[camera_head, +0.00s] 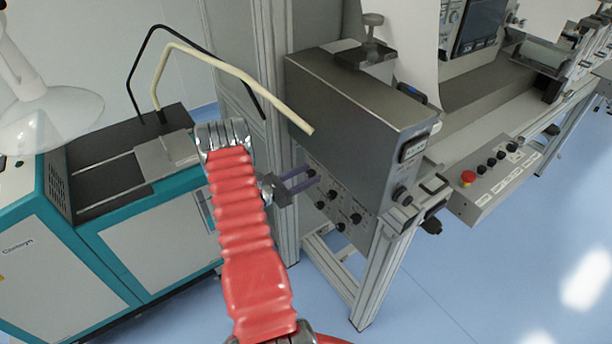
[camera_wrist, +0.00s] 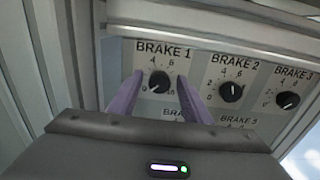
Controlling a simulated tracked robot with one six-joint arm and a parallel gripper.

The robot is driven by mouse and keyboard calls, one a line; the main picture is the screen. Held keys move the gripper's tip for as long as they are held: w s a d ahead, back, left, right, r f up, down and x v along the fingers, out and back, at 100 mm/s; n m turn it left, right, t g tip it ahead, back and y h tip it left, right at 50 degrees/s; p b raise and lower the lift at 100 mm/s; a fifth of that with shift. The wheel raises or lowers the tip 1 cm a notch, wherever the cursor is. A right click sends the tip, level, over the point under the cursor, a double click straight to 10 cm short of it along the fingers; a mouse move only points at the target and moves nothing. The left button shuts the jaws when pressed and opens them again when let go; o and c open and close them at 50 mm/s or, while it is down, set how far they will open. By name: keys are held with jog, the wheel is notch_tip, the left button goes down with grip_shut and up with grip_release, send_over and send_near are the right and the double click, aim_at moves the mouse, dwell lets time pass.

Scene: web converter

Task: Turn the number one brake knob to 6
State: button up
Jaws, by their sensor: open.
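The brake 1 knob (camera_wrist: 159,81) is a round black dial under the label BRAKE 1 in the wrist view. Its white mark points to the lower left, toward the low end of the scale. The digits 4 and 6 show above it. My gripper (camera_wrist: 158,76) is open, with one purple finger on each side of the knob; I cannot tell whether they touch it. In the head view my gripper (camera_head: 316,177) reaches the upper left of the knob panel (camera_head: 345,203), and its fingers partly hide the knob there.
The brake 2 knob (camera_wrist: 230,91) and brake 3 knob (camera_wrist: 288,100) sit to the right. A lower row of labels is partly hidden by my gripper. A metal frame post (camera_head: 277,130) stands close left of the panel. A red button (camera_head: 468,177) is on a box farther right.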

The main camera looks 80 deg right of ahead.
jog(key=c, duration=0.9)
jog(key=shift+d, duration=0.2)
jog(key=shift+c, duration=0.7)
jog(key=shift+a, duration=0.1)
